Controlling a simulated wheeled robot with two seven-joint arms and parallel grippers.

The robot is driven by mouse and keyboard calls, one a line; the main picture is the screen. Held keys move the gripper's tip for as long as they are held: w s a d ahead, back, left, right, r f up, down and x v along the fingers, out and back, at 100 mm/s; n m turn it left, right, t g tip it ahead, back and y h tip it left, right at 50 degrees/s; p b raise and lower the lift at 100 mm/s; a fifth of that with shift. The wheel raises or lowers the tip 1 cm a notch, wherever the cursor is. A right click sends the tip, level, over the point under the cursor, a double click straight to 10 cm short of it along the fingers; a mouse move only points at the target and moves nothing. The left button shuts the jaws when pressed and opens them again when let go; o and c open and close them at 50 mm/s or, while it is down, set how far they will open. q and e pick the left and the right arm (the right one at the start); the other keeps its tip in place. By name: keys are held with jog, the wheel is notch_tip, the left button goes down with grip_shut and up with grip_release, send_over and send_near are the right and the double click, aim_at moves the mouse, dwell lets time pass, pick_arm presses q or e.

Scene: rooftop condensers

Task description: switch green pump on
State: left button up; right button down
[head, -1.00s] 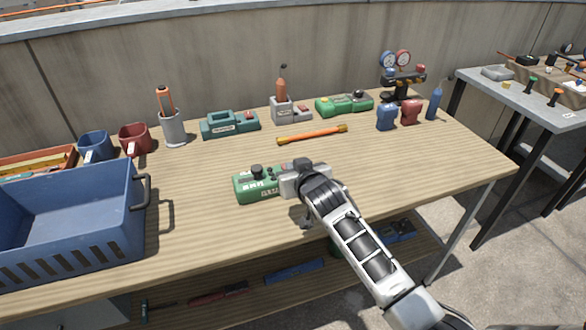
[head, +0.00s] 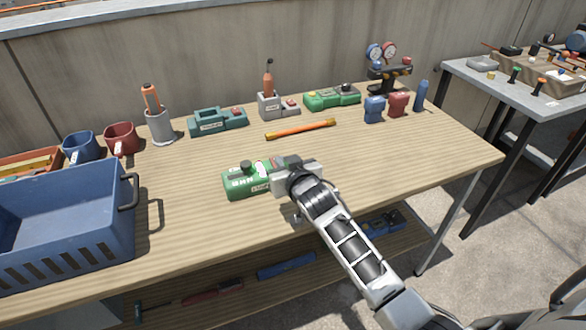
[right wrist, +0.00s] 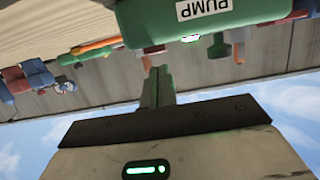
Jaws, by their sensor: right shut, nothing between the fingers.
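The green pump (head: 240,184) is a green box with a dark knob on top and a white label on its front. It lies on the wooden bench in the head view. In the right wrist view the pump (right wrist: 215,14) appears upside down, its label reading PUMP, with a small bright white-green spot at its edge. My right gripper (head: 268,164) is shut and empty, at the pump's right end. I do not see my left gripper.
A blue crate (head: 60,222) stands at the left. An orange rod (head: 300,129) lies behind the pump. Along the back stand a teal device (head: 217,121), a grey device (head: 272,106), another green device (head: 332,97) and a gauge set (head: 388,72). The bench front right is clear.

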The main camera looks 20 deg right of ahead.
jog(key=r+p+v, duration=0.1)
jog(key=v, duration=1)
jog(key=shift+w, duration=0.2)
jog(key=shift+a, duration=0.15)
jog(key=s+a+f+n+g+y, duration=0.1)
jog(key=s+a+f+g, duration=0.1)
jog(key=s+f, duration=0.4)
jog(key=s+a+f+n+g+y, duration=0.1)
jog(key=s+a+f, duration=0.3)
jog(key=s, duration=0.9)
notch_tip(320, 180, down, 4)
jog(key=shift+s+r+n+g+y, duration=0.2)
jog(key=shift+s+n+g+y, duration=0.2)
jog(key=shift+g+y, duration=0.25)
jog(key=shift+a, duration=0.15)
